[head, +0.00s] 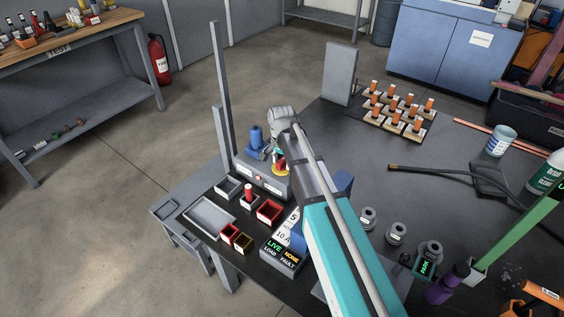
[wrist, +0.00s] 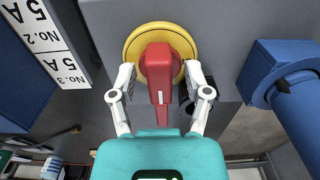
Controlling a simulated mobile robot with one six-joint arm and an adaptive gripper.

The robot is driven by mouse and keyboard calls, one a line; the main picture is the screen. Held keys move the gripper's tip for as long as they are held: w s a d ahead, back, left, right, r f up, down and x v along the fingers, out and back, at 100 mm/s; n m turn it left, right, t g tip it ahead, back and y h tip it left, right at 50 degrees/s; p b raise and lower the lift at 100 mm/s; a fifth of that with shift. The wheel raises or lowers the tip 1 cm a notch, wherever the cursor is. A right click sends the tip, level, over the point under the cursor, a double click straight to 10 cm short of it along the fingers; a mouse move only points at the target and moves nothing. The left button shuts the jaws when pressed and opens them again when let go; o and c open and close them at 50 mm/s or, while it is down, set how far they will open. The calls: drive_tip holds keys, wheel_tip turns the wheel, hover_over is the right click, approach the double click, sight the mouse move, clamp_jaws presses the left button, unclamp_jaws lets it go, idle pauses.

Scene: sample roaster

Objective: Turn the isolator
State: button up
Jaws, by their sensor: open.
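The isolator has a red handle (wrist: 159,75) on a round yellow plate (wrist: 188,42), set on a grey box. In the wrist view the handle's narrow end points down toward my gripper. My gripper (wrist: 160,83) is open, with one finger on each side of the red handle and visible gaps between.
A blue cylindrical part (head: 256,136) stands beside the isolator; it also shows in the wrist view (wrist: 297,92). A display (head: 282,257) reads LIVE LOAD and NONE FAULT. Red bins (head: 269,211), a grey tray (head: 209,217) and an upright grey post (head: 221,90) are close by.

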sight(282, 160)
drive_tip(key=shift+n, duration=0.4)
drive_tip(key=n, duration=0.8)
drive_tip(key=shift+n, duration=0.3)
drive_tip(key=n, duration=0.8)
drive_tip(key=shift+n, duration=0.4)
wheel_tip(282, 160, up, 14)
drive_tip(key=p, duration=1.4)
drive_tip(key=s+d+r+m+p, duration=0.1)
drive_tip(key=s+d+m, duration=0.9)
drive_tip(key=s+d, duration=0.4)
drive_tip(key=s, duration=0.3)
drive_tip(key=shift+s+d+r+m+p, duration=0.25)
drive_tip(key=shift+d+r+m+p, duration=0.05)
drive_tip(key=shift+d, duration=0.1)
